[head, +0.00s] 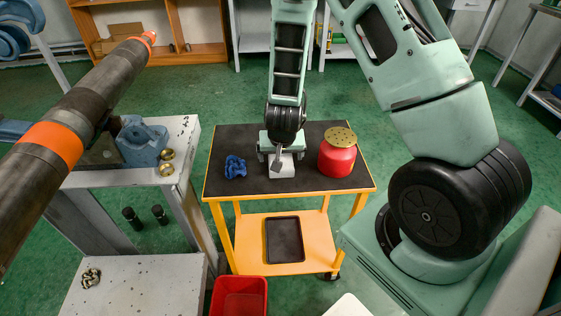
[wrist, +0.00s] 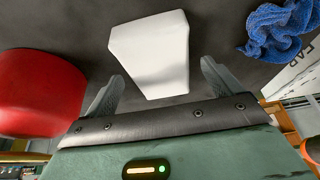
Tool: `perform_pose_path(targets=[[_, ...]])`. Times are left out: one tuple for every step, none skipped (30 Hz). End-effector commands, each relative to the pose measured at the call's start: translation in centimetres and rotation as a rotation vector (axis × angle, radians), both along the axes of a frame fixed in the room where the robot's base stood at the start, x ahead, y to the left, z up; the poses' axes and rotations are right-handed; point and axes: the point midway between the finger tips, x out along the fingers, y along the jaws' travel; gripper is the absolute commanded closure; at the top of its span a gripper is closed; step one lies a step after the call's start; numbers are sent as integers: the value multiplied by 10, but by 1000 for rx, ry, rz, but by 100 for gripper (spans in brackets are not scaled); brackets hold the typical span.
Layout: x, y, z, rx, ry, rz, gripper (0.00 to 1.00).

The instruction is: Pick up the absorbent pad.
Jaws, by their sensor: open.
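The absorbent pad appears to be the pale, block-like piece (head: 284,171) lying on the black top of the orange cart, below my gripper (head: 280,157). In the wrist view the pad (wrist: 152,50) looks white. My gripper (wrist: 160,75) is open there, one finger to each side of the pad's near end. Most of the pad extends beyond the fingertips. I see no finger gripping it. In the head view the gripper hides part of the pad, and I cannot tell the exact height of the fingertips above the cart top.
On the cart top (head: 315,133), a blue crumpled cloth (head: 235,167) lies left of the pad, and a red can with a perforated brass lid (head: 338,157) stands close on the right. A dark tray (head: 285,239) is on the lower shelf. A red bin (head: 239,296) stands in front.

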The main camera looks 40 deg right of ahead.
Motion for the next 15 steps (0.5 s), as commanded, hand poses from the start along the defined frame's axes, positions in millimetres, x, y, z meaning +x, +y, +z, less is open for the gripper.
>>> perform_pose_path(targets=[[1, -1, -5, 0, 1, -1, 9], [2, -1, -7, 0, 0, 0, 9], [3, -2, -8, -1, -1, 0, 9], [3, -2, -8, 0, -1, 0, 9], [3, -2, -8, 0, -1, 1, 9], [3, -2, -8, 0, -1, 1, 9], [3, -2, -8, 0, -1, 1, 9], [3, -2, -8, 0, -1, 1, 9], [3, -2, -8, 0, -1, 1, 9], [3, -2, -8, 0, -1, 1, 12], [3, -2, -8, 0, -1, 1, 20], [3, -2, -7, 0, -1, 1, 31], [3, -2, -8, 0, -1, 1, 40], [3, -2, -8, 0, -1, 1, 48], [3, -2, -8, 0, -1, 1, 57]])
